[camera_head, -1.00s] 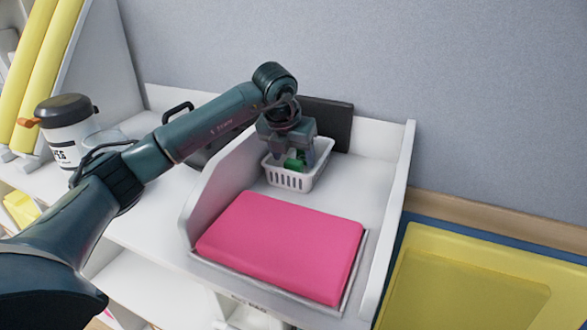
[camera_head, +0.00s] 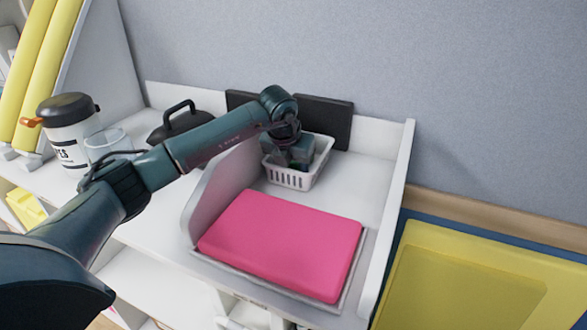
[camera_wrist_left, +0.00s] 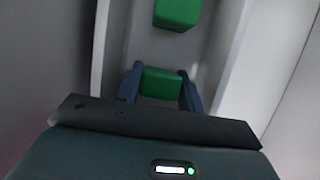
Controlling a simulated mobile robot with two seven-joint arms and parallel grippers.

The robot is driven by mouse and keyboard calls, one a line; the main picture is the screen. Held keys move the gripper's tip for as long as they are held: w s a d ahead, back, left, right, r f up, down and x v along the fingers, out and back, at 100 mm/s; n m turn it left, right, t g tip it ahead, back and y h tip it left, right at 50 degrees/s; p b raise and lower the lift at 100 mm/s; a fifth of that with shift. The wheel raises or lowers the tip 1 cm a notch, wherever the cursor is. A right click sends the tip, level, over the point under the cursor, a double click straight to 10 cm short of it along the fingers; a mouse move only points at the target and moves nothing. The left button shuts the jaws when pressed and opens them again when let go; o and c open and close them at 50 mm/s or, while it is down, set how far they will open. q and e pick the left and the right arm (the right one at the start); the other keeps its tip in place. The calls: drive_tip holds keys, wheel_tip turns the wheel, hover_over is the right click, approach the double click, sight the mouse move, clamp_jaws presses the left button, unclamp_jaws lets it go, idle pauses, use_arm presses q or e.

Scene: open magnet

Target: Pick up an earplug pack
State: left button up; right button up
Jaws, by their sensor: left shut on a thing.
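A small white slotted basket (camera_head: 290,181) stands at the back of the white shelf section. My left gripper (camera_head: 290,160) reaches down into the basket and hides much of its inside. In the left wrist view, its two fingers (camera_wrist_left: 160,90) are shut on a green earplug pack (camera_wrist_left: 162,82), one finger on each side. A second green earplug pack (camera_wrist_left: 177,12) lies apart from it, further up in that view. The packs are hard to make out in the head view. My right gripper is not in view.
A pink pad (camera_head: 283,245) lies in front of the basket, between white side walls (camera_head: 388,215). Black panels (camera_head: 325,120) stand behind. A dark-lidded jar (camera_head: 68,130), a glass (camera_head: 108,147) and a black handled lid (camera_head: 180,122) are at the left. Yellow bins (camera_head: 480,280) are at the right.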

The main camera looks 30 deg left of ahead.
use_arm(q)
drive_tip(key=c, duration=0.4)
drive_tip(key=shift+o, duration=0.2)
